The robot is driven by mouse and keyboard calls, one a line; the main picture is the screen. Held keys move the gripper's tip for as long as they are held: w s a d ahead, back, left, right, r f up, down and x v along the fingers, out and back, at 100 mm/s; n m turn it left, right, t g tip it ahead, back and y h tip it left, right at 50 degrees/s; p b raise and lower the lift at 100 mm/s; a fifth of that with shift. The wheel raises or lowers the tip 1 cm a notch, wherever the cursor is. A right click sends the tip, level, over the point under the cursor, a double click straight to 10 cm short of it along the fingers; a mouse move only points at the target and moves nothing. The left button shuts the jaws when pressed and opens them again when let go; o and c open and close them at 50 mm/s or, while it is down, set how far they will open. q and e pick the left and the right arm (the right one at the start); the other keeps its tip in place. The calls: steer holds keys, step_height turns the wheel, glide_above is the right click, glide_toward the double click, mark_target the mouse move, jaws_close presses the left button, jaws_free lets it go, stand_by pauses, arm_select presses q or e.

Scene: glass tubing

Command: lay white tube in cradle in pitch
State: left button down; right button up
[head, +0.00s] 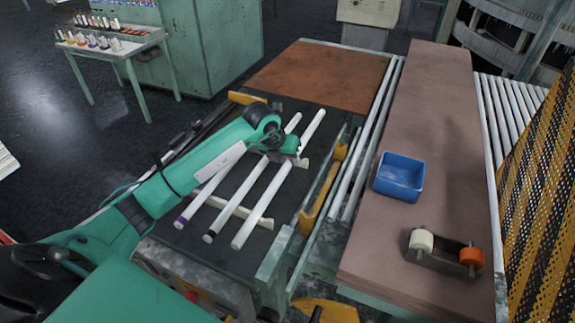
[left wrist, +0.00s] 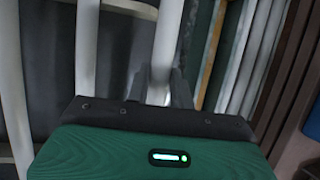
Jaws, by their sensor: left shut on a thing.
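The white tube (head: 255,216) is plain white along its length and is the rightmost of three long tubes. It passes over the right end of the pale cradle (head: 228,206); I cannot tell whether it rests in it or is just above. My left gripper (head: 291,154) is at the far part of this tube. In the left wrist view the two fingers (left wrist: 157,90) sit on either side of the white tube (left wrist: 168,40), shut on it. The tube with a black end (head: 222,219) and the tube with a purple end (head: 187,212) lie to the left. My right gripper is not in view.
A yellow-ended rail (head: 322,192) runs just right of the tubes. Further right a brown bench (head: 380,238) holds a blue bin (head: 399,177) and a small fixture with white and orange rollers (head: 444,254). A rust-brown plate (head: 320,75) lies clear beyond the tubes.

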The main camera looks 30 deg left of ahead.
mark_target(288, 168)
arm_select(q)
step_height(288, 168, down, 3)
steer(key=shift+f+p, duration=0.2)
steer(key=shift+p, duration=0.3)
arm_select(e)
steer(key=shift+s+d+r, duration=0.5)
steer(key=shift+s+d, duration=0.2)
arm_select(q)
steer(key=shift+f, duration=0.1)
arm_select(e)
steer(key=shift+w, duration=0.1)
arm_select(q)
steer(key=shift+f+b, duration=0.55)
steer(key=shift+b, duration=0.1)
steer(key=c, duration=1.2)
jaws_free()
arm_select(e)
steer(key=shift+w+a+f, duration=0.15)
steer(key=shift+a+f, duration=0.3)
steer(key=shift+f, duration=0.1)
arm_select(q)
steer(key=shift+r, duration=0.15)
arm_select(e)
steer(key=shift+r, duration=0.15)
